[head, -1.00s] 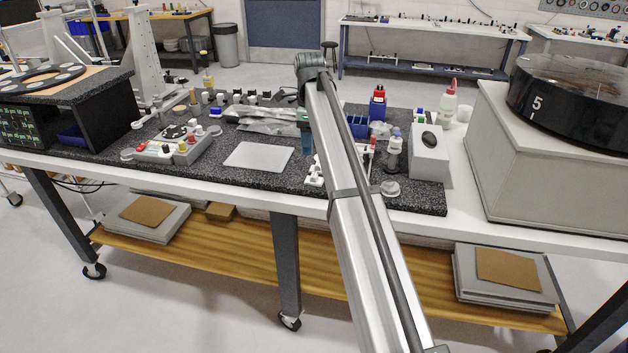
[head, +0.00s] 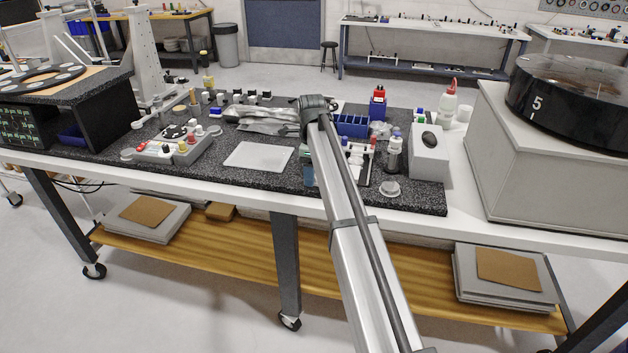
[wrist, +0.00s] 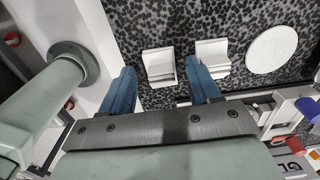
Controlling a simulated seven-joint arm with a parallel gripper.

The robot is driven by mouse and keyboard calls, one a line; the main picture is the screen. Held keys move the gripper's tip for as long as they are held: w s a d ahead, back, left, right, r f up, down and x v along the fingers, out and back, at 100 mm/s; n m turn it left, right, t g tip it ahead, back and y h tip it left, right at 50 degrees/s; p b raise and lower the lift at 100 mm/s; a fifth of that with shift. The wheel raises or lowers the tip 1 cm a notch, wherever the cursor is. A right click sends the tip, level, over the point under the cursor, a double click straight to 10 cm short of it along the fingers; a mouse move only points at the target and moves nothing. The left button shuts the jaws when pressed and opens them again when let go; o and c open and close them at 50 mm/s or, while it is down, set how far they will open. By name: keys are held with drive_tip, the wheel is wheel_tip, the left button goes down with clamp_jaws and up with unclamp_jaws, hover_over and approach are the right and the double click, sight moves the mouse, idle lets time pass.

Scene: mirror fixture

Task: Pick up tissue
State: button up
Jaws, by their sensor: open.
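No thing in view is plainly a tissue. A flat white sheet (head: 258,156) lies on the dark speckled mat in the head view, left of my gripper, but I cannot tell if it is the tissue. My gripper (wrist: 160,66) is open, with two blue fingers apart. In the wrist view, a small white block (wrist: 158,68) shows between the fingertips, and a second white block (wrist: 212,58) shows by the right finger. I cannot tell the height of the fingers above them. In the head view my gripper (head: 309,172) points down, partly hidden by my arm.
A round white disc (wrist: 271,49) lies right of the blocks. Blue bins (head: 351,125), a bottle (head: 394,152) and a white box (head: 429,155) stand right of my arm. Clear plastic bags (head: 265,120) lie behind the sheet. A grey tool tray (head: 165,150) sits at left.

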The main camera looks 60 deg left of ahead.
drive_tip(key=c, duration=1.1)
drive_tip(key=shift+r, duration=0.1)
wheel_tip(320, 180, up, 9)
drive_tip(key=shift+m, duration=0.8)
drive_tip(key=w, duration=0.6)
drive_tip(key=w+a, duration=0.1)
drive_tip(key=w, duration=0.5)
drive_tip(key=w+a+f, duration=0.1)
drive_tip(key=w, duration=0.6)
drive_tip(key=shift+a, duration=0.2)
drive_tip(key=a, duration=0.1)
drive_tip(key=w+a+n, duration=0.1)
drive_tip(key=shift+w+a+n, duration=0.25)
drive_tip(key=shift+a+n, duration=0.05)
